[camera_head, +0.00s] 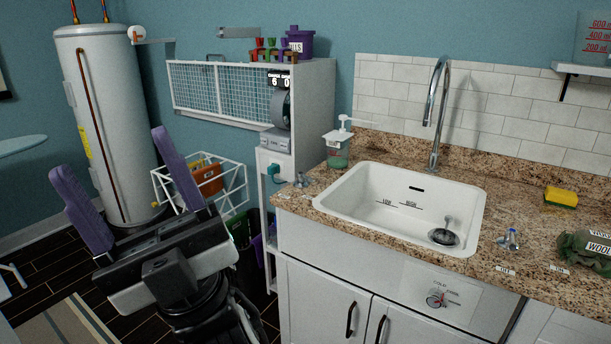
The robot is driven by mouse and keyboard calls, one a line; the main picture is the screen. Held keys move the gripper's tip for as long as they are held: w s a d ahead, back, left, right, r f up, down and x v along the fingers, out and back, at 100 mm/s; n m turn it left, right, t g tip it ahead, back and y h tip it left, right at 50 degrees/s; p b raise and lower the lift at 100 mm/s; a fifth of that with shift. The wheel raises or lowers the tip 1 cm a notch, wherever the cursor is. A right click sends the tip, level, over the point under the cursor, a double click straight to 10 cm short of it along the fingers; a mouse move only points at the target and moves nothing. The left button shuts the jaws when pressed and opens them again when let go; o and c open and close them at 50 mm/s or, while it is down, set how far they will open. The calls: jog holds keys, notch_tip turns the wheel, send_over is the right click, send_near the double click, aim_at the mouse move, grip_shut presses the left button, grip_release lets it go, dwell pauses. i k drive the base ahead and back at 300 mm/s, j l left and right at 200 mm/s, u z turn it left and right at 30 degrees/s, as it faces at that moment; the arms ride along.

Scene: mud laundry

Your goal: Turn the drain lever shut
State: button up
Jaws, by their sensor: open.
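The white sink (370,222) is set into the granite counter. A dark round drain with a metal upright piece (448,224) sits at the sink's right end. I cannot tell whether this piece is the drain lever, or which way it is turned. A small metal fitting with a blue part (510,239) stands on the counter right of the sink, and a similar fitting (303,180) stands left of it; their labels are too small to read. My gripper (117,163) has two purple fingers spread wide. It is open and empty, at left, well apart from the sink.
A tall faucet (438,105) rises behind the sink. A soap dispenser (338,148), yellow sponge (560,197) and green bundle (585,248) stand on the counter. A knob marked COLD (436,298) is on the cabinet front. A white wire cart (205,182) and water heater (108,130) are at left.

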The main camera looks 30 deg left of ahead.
aim_at(300, 176)
jog(key=i+j+z, duration=0.1)
jog(key=j, duration=0.45)
jog(key=i+j+z, duration=0.1)
jog(key=j, duration=0.45)
jog(key=i+j+z, duration=0.1)
jog(key=j, duration=0.5)
jog(key=i+j+z, duration=0.1)
jog(key=j, duration=0.5)
jog(key=i+j, duration=0.3)
jog(key=i+j+z, duration=0.15)
jog(key=i+j, duration=0.2)
jog(key=j, duration=0.1)
